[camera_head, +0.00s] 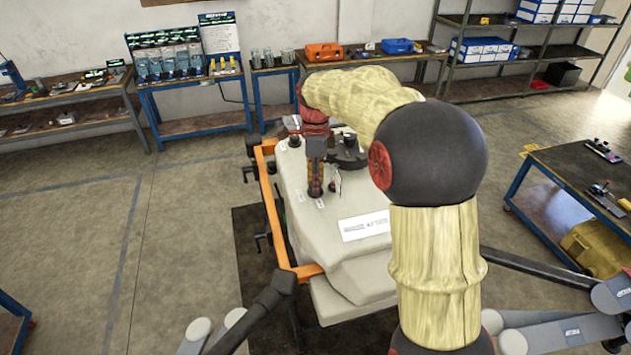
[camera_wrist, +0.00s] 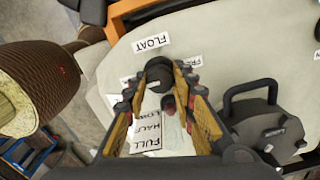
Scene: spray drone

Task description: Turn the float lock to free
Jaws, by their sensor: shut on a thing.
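In the wrist view, the float lock (camera_wrist: 159,70) is a dark round knob under an upside-down FLOAT label (camera_wrist: 150,42). A FREE label (camera_wrist: 196,62) sits at its right; another label at its left is mostly hidden by a finger. My gripper (camera_wrist: 160,92) has one finger on each side of the knob and is shut on it. In the head view, my gripper (camera_head: 315,188) points down onto the top of the pale drone body (camera_head: 345,262). The knob's pointing direction is unclear there.
A LOW, HALF, FULL label (camera_wrist: 149,130) shows between the fingers. A dark lid with a handle (camera_wrist: 265,122) stands close at the right in the wrist view. An orange frame (camera_head: 272,205) edges the drone. A workbench (camera_head: 570,185) stands at the right.

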